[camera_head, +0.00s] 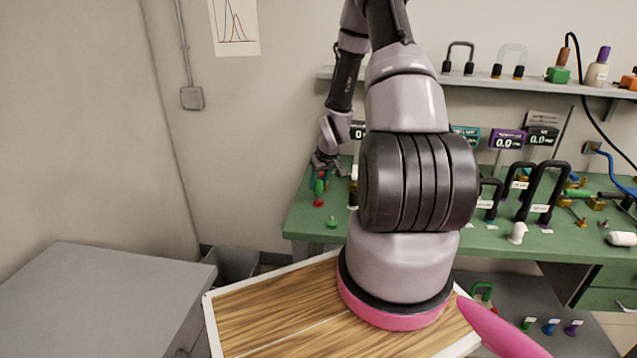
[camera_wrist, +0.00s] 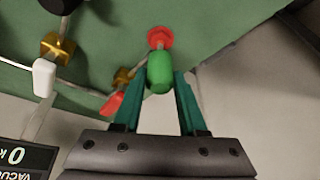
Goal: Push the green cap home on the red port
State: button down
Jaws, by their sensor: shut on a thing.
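The green cap (camera_wrist: 160,73) is between the teal fingertips of my gripper (camera_wrist: 160,80) in the wrist view, and the gripper is shut on it. The red port (camera_wrist: 159,37) lies just beyond the cap's far end, roughly in line with it. I cannot tell whether cap and port touch. In the head view my gripper (camera_head: 325,163) is at the left end of the green bench, with the cap (camera_head: 319,187) below it and the red port (camera_head: 318,203) just under the cap. The gripper partly hides the cap there.
Brass fittings (camera_wrist: 56,45), a white lever (camera_wrist: 43,78) and a red lever (camera_wrist: 112,104) are left of the port in the wrist view. Another green piece (camera_head: 333,222) stands near the front edge of the green bench (camera_head: 303,221). Several black handles stand farther right.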

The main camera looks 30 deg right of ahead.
aim_at(319, 187)
jog(key=shift+f, duration=1.7)
jog(key=shift+c, duration=2)
grip_release()
jog(key=v, duration=1)
jog(key=shift+r, duration=0.4)
jog(key=shift+s, duration=0.1)
